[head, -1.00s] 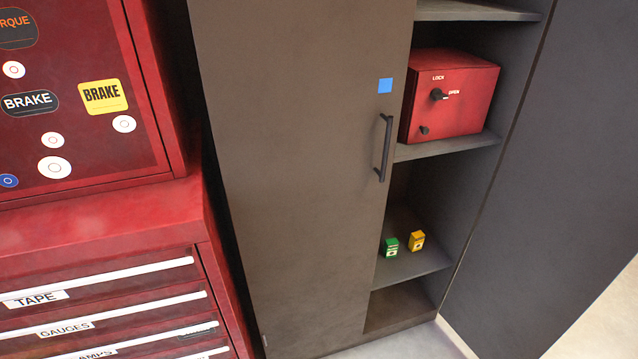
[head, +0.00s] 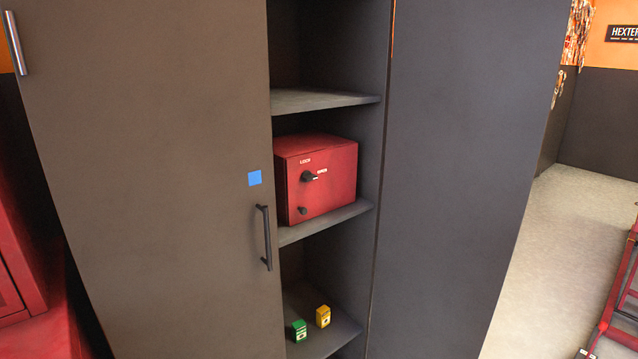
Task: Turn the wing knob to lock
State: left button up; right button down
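The wing knob (head: 309,176) is small and black, on the front of a red box (head: 340,168). The box sits on a middle shelf of a dark cabinet. Small white labels are on the box front, one above the knob and one to its right; they read LOCK and OPEN in the earlier, sharper view. The knob's wing points toward the right, on the OPEN label's side. A smaller black knob (head: 303,210) is lower on the same face. Neither of my grippers is in view.
The right door (head: 465,150) stands open. Green (head: 299,330) and yellow (head: 323,316) small boxes are on a lower shelf.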

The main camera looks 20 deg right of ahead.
aim_at(306, 177)
jog(key=z, duration=0.45)
jog(key=l+z, duration=0.6)
jog(key=z, duration=0.2)
jog(key=l+z, duration=0.4)
jog(key=i+j, duration=0.05)
jog(key=j, duration=0.05)
